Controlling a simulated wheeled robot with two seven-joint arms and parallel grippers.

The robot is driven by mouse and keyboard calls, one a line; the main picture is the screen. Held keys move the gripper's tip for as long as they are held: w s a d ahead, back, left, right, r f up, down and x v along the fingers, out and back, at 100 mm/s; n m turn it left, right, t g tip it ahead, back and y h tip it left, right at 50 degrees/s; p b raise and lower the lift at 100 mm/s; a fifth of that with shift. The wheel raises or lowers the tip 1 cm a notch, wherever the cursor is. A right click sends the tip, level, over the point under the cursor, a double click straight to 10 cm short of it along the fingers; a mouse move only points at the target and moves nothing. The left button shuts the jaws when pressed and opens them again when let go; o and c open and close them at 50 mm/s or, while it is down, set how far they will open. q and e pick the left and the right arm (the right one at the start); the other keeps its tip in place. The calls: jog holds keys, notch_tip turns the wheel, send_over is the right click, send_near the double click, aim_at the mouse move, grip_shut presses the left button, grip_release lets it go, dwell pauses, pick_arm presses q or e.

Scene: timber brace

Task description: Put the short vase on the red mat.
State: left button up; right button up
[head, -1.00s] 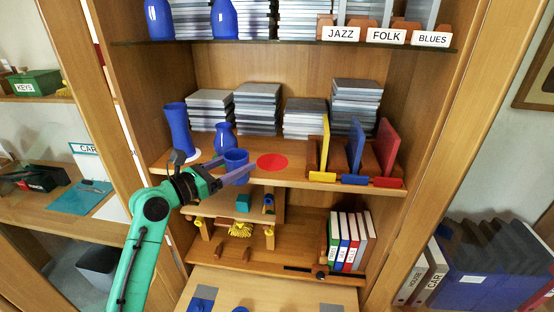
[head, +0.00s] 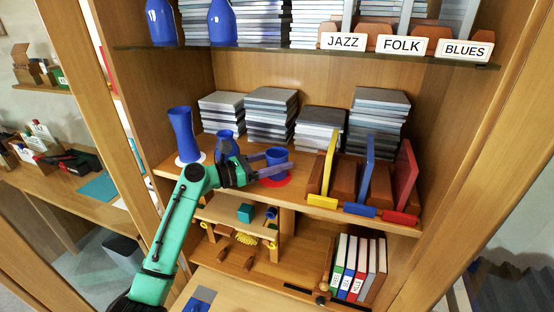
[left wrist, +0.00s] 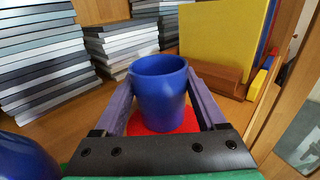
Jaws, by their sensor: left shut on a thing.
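The short blue vase (head: 277,157) is at the red mat (head: 274,180) on the middle shelf. It stands upright, over or on the mat; I cannot tell if its base touches. My left gripper (head: 270,167) has its two purple fingers on either side of the vase, shut on it. The left wrist view shows the vase (left wrist: 161,92) between the fingers, with the red mat (left wrist: 140,124) below and around it. A tall blue vase (head: 183,134) and a medium blue vase (head: 226,143) stand to the left. My right gripper is not in view.
Stacks of grey cases (head: 270,115) stand behind the vase. Yellow, blue and red dividers (head: 365,165) with wooden blocks stand just right of the mat. Another shelf (head: 300,56) runs above, and binders (head: 355,265) stand below.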

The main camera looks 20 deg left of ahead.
pick_arm(q)
jog(key=shift+s+a, duration=0.2)
jog(key=o, duration=1.5)
jog(key=shift+s+a, duration=0.1)
jog(key=shift+a, duration=0.1)
jog(key=shift+c, duration=0.2)
jog(key=shift+o, duration=0.3)
jog(key=shift+d, duration=0.15)
jog(key=b+v, duration=0.3)
jog(key=v, duration=0.8)
jog(key=shift+s+a+r, duration=0.15)
jog(key=shift+s+a, duration=0.15)
jog(key=shift+a, duration=0.1)
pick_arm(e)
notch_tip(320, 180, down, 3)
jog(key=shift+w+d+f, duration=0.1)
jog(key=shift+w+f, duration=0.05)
